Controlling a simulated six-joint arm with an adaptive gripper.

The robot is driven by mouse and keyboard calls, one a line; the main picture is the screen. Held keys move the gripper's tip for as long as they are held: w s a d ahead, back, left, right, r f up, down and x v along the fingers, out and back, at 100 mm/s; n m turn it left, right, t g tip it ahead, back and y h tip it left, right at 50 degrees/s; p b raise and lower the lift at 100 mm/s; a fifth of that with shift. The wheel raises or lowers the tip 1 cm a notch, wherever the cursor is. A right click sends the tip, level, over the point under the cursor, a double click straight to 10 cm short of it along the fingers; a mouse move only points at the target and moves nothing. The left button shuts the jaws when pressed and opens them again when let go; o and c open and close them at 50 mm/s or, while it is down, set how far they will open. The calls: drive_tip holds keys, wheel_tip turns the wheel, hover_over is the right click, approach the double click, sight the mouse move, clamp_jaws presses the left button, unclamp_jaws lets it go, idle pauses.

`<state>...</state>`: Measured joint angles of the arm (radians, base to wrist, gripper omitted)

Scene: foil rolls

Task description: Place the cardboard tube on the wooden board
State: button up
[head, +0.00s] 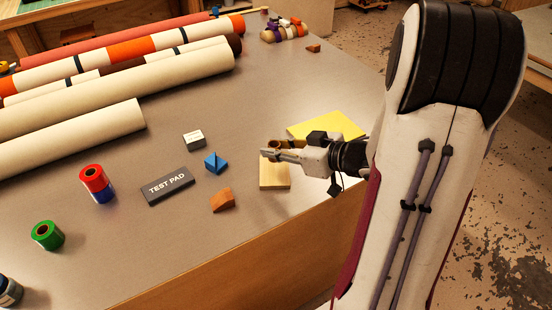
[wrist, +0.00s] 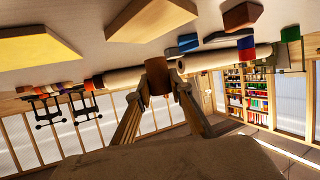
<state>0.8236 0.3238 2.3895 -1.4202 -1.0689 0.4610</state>
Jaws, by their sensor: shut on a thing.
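My gripper (head: 266,154) is shut on the brown cardboard tube (wrist: 158,77), which sits between the two fingertips in the wrist view. In the head view the tube is hard to tell apart from the brownish fingers. The wooden board (head: 275,178) is a small pale block near the table's front edge, and it also shows in the wrist view (wrist: 152,16), which is upside down. In the head view my gripper appears above the board's far edge. The tube looks held clear of the board, with a gap between them in the wrist view.
A yellow pad (head: 326,125) lies behind my gripper. An orange-brown wedge (head: 222,201), a blue piece (head: 215,164), a white box (head: 194,140) and the dark test pad (head: 167,186) lie to the left. Long rolls (head: 120,93) fill the back left. Red and green spools stand further left.

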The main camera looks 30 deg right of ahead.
sight(276, 171)
drive_tip(key=shift+f, duration=1.95)
drive_tip(key=shift+f, duration=0.1)
drive_tip(key=o, duration=0.7)
drive_tip(key=shift+r, duration=0.2)
drive_tip(key=shift+s+d+r, duration=0.1)
drive_tip(key=shift+s+d, duration=0.05)
drive_tip(key=shift+s, duration=0.1)
drive_tip(key=shift+v, duration=5.65)
drive_tip(key=shift+s, duration=0.1)
